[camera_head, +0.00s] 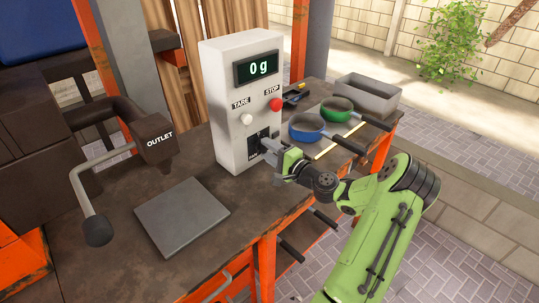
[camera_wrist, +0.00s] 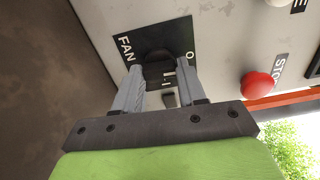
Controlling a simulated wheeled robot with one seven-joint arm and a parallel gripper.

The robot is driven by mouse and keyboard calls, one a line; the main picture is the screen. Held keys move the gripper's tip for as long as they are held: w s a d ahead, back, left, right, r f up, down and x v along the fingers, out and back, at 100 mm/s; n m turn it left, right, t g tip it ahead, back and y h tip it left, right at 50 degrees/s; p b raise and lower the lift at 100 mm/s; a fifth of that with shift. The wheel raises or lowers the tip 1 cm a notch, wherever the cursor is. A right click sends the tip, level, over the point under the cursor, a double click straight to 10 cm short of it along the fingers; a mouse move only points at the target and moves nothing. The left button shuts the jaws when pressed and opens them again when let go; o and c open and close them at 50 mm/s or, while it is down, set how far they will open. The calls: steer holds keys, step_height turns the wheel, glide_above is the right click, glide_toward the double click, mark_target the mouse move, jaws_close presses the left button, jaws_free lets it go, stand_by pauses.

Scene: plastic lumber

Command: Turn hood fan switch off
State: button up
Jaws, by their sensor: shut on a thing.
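The fan switch (camera_wrist: 157,56) is a dark knob on a black plate (camera_wrist: 120,28) marked FAN, with O and I marks, in the wrist view. In the head view its plate (camera_head: 253,142) is low on the front of a white control box (camera_head: 229,87). My gripper (camera_wrist: 160,70) is at the plate, its two grey fingers shut on the switch. In the head view my gripper (camera_head: 266,147) reaches the box from the right. The fingers and the dark plate make the switch's exact angle hard to tell.
The box has a display (camera_head: 257,68) reading 0 g, a white TARE button (camera_head: 246,118) and a red STOP button (camera_head: 275,104). A blue pan (camera_head: 307,127), a green pan (camera_head: 337,109) and a grey tray (camera_head: 368,92) stand behind my gripper. A metal plate (camera_head: 181,216) lies front left.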

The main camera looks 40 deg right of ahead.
steer(key=shift+n, duration=0.4)
steer(key=o, duration=1.1)
steer(key=shift+c, duration=0.2)
steer(key=shift+s, duration=0.1)
steer(key=s+p, duration=0.1)
steer(key=s, duration=1.4)
steer(key=shift+s+d, duration=0.25)
steer(key=shift+s, duration=0.05)
